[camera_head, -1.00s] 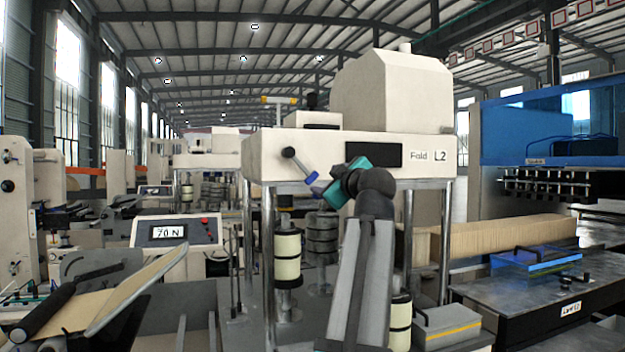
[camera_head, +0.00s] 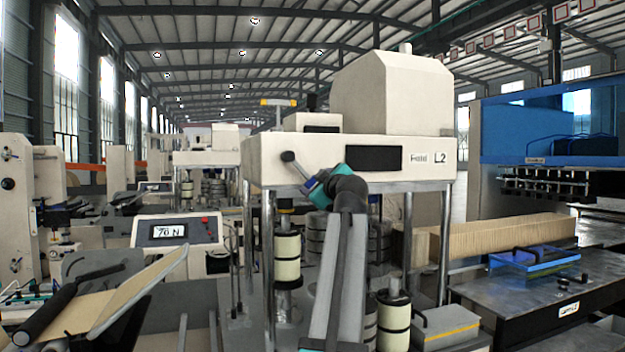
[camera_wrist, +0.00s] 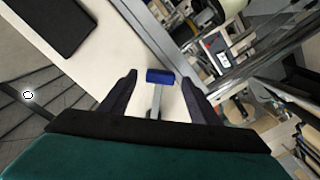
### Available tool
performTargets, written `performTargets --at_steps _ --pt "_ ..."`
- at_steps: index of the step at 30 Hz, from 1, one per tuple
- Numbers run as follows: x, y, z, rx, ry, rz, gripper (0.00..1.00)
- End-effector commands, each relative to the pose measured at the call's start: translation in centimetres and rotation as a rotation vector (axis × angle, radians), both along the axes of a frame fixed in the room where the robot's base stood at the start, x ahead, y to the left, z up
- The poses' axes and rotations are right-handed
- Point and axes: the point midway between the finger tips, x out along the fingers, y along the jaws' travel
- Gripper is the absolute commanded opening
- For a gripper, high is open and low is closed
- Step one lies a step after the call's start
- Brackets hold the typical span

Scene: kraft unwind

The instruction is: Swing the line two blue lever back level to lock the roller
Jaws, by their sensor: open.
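The line two lever (camera_head: 296,165) is on the front of the cream machine marked L2 (camera_head: 400,172). It slants down to the right from its dark pivot. Its blue end is mostly hidden by my gripper in the head view. In the wrist view the blue end (camera_wrist: 160,76) and its grey shaft (camera_wrist: 156,101) lie between my two dark fingers. My gripper (camera_wrist: 157,84) is open, with a gap on each side of the lever. In the head view my teal gripper (camera_head: 318,187) is at the lever's lower end. The roller that this lever locks cannot be told.
Cream rollers (camera_head: 287,260) and metal posts (camera_head: 268,270) stand below the L2 housing. A display reading 70 N (camera_head: 170,231) stands at left. A dark table with a blue tray (camera_head: 535,258) is at right. Open air lies in front of the housing.

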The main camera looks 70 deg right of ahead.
Motion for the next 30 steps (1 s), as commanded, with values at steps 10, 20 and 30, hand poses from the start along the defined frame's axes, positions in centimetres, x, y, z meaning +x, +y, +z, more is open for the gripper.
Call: performTargets --at_steps 10,20,30 --pt "1.8 -2.3 0.1 0.000 -0.001 -0.001 0.56" --pt "1.9 -2.4 0.0 0.000 0.000 -0.001 0.55" --pt "1.8 -2.4 0.0 0.000 0.000 -0.001 0.00"
